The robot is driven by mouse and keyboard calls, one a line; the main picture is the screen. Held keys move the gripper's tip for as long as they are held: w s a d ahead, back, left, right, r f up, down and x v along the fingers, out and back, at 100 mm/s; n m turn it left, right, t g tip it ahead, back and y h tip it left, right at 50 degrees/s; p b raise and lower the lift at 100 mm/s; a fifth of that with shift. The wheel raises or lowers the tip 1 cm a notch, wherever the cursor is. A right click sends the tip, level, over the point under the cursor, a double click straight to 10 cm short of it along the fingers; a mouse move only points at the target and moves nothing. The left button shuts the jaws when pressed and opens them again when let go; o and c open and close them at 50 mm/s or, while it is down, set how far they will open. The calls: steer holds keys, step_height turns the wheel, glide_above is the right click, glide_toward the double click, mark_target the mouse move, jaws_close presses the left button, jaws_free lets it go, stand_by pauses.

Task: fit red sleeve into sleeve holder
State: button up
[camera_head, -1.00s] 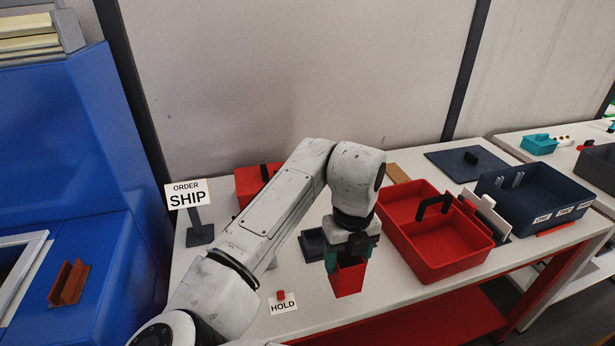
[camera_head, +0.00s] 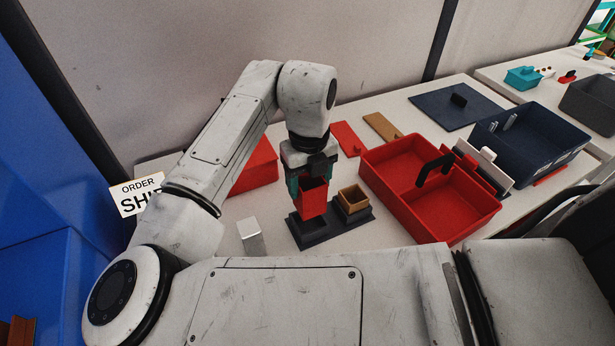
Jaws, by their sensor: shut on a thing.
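My gripper (camera_head: 308,184) is shut on the red sleeve (camera_head: 313,203), a small open-topped red box held upright. The sleeve holder (camera_head: 320,233) is a dark base on the table, directly below the gripper. The red sleeve is at the left part of the holder, its lower end close to the base. I cannot tell whether it hangs just above or has entered the holder. A tan sleeve (camera_head: 353,202) stands in the right part of the holder. The gripper and sleeve hide some of the holder's left part.
A red divided tray (camera_head: 450,219) with a dark handle stands to the right, with a navy bin (camera_head: 530,140) beyond. A silver block (camera_head: 250,236) stands left of the holder. A red box (camera_head: 258,165) sits behind my arm. Red and tan flat pieces lie at the back.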

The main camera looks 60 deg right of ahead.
steer(key=shift+w+f, duration=0.1)
steer(key=shift+f+b, duration=0.15)
steer(key=shift+b, duration=0.15)
steer(key=shift+f+b, duration=2.75)
steer(key=shift+f, duration=0.8)
steer(key=o, duration=1.1)
step_height(320, 180, up, 11)
steer(key=shift+b, duration=0.35)
steer(key=shift+f, duration=0.1)
